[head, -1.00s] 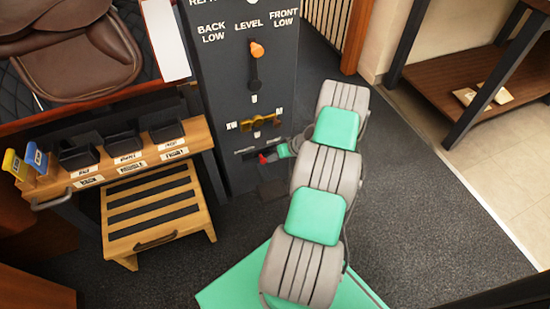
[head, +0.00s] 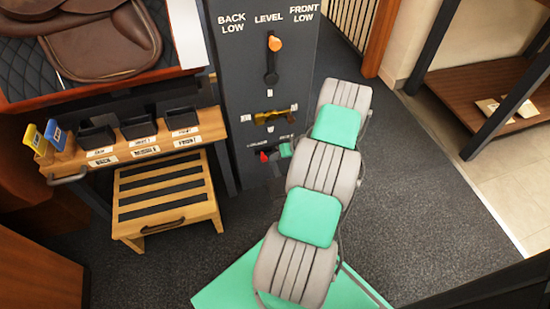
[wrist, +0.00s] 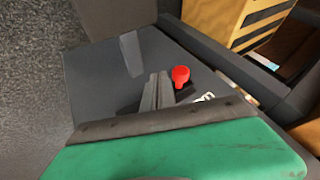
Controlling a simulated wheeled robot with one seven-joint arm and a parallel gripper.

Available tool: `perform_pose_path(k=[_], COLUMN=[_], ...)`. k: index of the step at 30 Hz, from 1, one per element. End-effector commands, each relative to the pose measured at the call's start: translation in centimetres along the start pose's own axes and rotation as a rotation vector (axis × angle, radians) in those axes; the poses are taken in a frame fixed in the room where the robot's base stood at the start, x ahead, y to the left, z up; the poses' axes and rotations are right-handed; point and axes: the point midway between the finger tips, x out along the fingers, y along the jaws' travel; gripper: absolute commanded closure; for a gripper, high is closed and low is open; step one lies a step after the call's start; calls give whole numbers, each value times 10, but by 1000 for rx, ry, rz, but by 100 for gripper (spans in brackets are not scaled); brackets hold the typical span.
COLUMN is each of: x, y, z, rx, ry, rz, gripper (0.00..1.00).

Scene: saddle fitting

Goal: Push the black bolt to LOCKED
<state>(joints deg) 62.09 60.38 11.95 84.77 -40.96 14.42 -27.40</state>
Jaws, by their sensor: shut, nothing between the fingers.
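A red knob (head: 264,156) shows on a dark slot low on the grey panel (head: 300,70), below the brass-coloured lever. It also shows in the wrist view (wrist: 180,75), on a dark strip that is probably the black bolt. The bolt's body is mostly hidden by my gripper. White lettering lies above the slot in the head view, too small to read surely. My gripper (head: 276,154) is low in front of the panel, just right of the red knob. In the wrist view my gripper's fingers (wrist: 158,76) are together and empty, close beside the knob; contact cannot be told.
An orange-knobbed lever (head: 274,44) and a brass-coloured lever (head: 272,116) are higher on the panel. A wooden step stool (head: 165,190) and a ledge with black bins (head: 140,127) stand left. A wooden shelf (head: 480,80) stands right. Carpet (head: 420,200) between is clear.

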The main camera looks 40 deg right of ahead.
Motion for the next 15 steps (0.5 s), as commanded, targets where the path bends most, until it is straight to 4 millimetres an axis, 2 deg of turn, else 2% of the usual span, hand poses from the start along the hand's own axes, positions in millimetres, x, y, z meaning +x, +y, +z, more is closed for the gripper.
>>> perform_pose_path(k=[3,6,9,15], x=[2,-34,-60,-98], y=[25,19,20,23], z=[0,-7,-6,-5], rx=[-7,-8,-5,-2], ry=[2,1,2,4], rz=[3,3,4,7], gripper=[100,100,100,100])
